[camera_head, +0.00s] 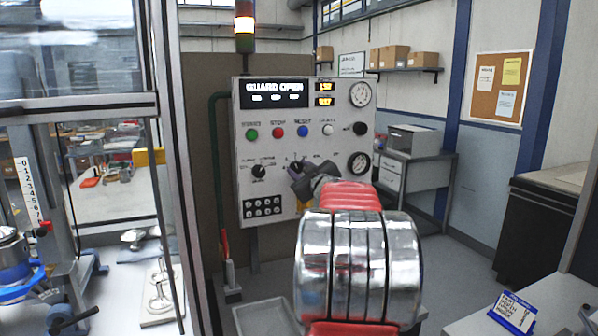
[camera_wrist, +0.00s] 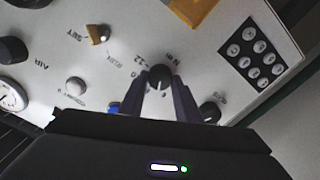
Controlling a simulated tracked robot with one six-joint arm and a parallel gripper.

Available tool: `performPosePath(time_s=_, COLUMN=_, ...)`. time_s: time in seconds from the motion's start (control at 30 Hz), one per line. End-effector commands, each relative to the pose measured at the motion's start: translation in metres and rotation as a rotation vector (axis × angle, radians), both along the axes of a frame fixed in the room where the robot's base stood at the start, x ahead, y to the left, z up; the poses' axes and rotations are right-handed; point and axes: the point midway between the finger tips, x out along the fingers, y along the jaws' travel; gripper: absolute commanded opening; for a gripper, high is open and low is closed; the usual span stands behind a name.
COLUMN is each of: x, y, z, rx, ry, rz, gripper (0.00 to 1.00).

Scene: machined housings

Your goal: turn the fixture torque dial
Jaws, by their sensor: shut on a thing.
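A small black dial (camera_wrist: 160,77) with a light pointer mark sits on the pale control panel, with printed marks around it, in the wrist view. My gripper (camera_wrist: 160,88) is shut on it, one dark finger on each side. In the head view my gripper (camera_head: 297,170) is against the middle of the control panel (camera_head: 345,150). The dial's exact setting is too small to read.
Another black knob (camera_head: 258,171) is just left of my gripper. Coloured buttons (camera_head: 278,132) run above it, and a black keypad (camera_head: 263,206) is below left. Gauges (camera_head: 360,95) are on the right. A glazed guard frame (camera_head: 165,150) stands close on the left.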

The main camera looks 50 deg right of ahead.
Motion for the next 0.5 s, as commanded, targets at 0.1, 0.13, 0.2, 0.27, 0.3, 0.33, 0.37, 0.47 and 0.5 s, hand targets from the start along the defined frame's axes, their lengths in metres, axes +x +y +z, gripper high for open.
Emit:
performPosePath(time_s=0.1, x=0.0039, y=0.0040, z=0.0040, rx=-0.084, ry=0.040, rz=0.009, gripper=0.08)
performPosePath(time_s=0.13, x=0.0040, y=0.0042, z=0.0040, rx=-0.102, ry=0.051, rz=0.009, gripper=0.08)
performPosePath(time_s=0.2, x=0.0042, y=0.0043, z=0.0039, rx=-0.140, ry=0.074, rz=0.009, gripper=0.08)
performPosePath(time_s=0.27, x=0.0043, y=0.0045, z=0.0038, rx=-0.169, ry=0.090, rz=0.010, gripper=0.08)
performPosePath(time_s=0.3, x=0.0044, y=0.0046, z=0.0039, rx=-0.185, ry=0.099, rz=0.010, gripper=0.08)
performPosePath(time_s=0.33, x=0.0045, y=0.0047, z=0.0038, rx=-0.196, ry=0.106, rz=0.010, gripper=0.08)
performPosePath(time_s=0.37, x=0.0045, y=0.0048, z=0.0038, rx=-0.207, ry=0.112, rz=0.010, gripper=0.08)
performPosePath(time_s=0.47, x=0.0047, y=0.0051, z=0.0038, rx=-0.231, ry=0.126, rz=0.010, gripper=0.08)
performPosePath(time_s=0.5, x=0.0047, y=0.0052, z=0.0037, rx=-0.237, ry=0.129, rz=0.010, gripper=0.08)
